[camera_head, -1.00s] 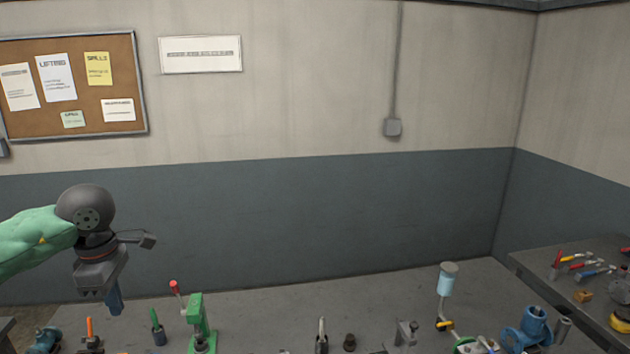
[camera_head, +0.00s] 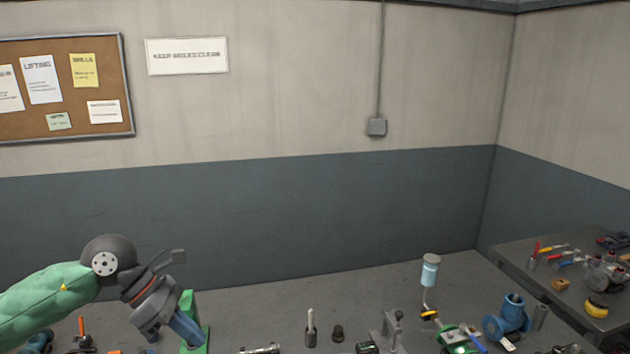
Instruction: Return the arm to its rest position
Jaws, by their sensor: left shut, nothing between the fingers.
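My left arm comes in from the left in a green sleeve. Its left gripper (camera_head: 190,336) is tilted down to the right, with its fingers together and nothing held. It is in front of a green upright tool (camera_head: 187,305) and hides part of it. From this view I cannot tell whether the fingers touch that tool. My right gripper is not in view.
Along the bottom stand a dark holder with a white-tipped tool (camera_head: 311,330), a grey clamp-like fixture (camera_head: 391,330), a light-blue cylinder on a stand (camera_head: 430,272) and a blue pipe fitting (camera_head: 512,316). A dark table (camera_head: 520,262) with several tools is at right.

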